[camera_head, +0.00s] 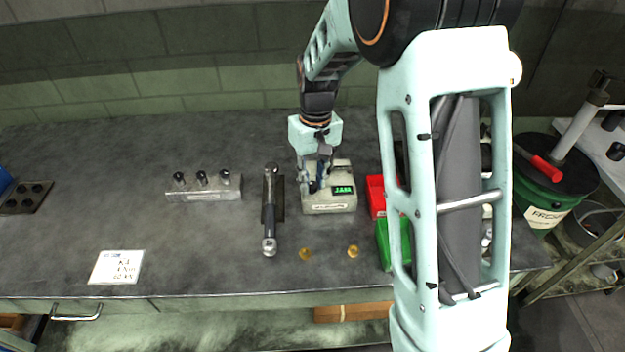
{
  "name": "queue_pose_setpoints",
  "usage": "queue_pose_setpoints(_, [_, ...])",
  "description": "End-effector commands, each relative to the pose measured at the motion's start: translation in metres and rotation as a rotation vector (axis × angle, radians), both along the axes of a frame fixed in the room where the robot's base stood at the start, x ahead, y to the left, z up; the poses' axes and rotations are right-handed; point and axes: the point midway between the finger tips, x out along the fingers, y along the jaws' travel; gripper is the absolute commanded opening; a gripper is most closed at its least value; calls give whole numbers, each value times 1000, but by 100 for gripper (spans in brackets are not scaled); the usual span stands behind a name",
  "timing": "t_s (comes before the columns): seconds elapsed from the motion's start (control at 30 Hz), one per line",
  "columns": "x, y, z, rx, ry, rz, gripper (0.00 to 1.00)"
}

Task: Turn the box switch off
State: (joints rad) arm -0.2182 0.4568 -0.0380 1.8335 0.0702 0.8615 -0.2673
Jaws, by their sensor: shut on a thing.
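The box (330,203) is a small beige-grey unit with a lit green digital display (343,190) on its front right. It stands on the grey workbench, near the middle of the view. My gripper (316,184) points down from above onto the left part of the box's top. Its fingers are shut on a small part there, apparently the box switch. The fingers hide most of that part, so its position, on or off, cannot be told.
A dark wrench-like tool (269,212) lies just left of the box. A metal block with several pegs (204,190) stands farther left. Red (376,197) and green (394,245) bins are close on the right. Two small brass rings (306,254) lie in front.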

Motion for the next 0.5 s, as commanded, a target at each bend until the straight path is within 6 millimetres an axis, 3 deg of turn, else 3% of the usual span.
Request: queue_pose_setpoints(0.5, [0, 0, 1, -1, -2, -407, 0])
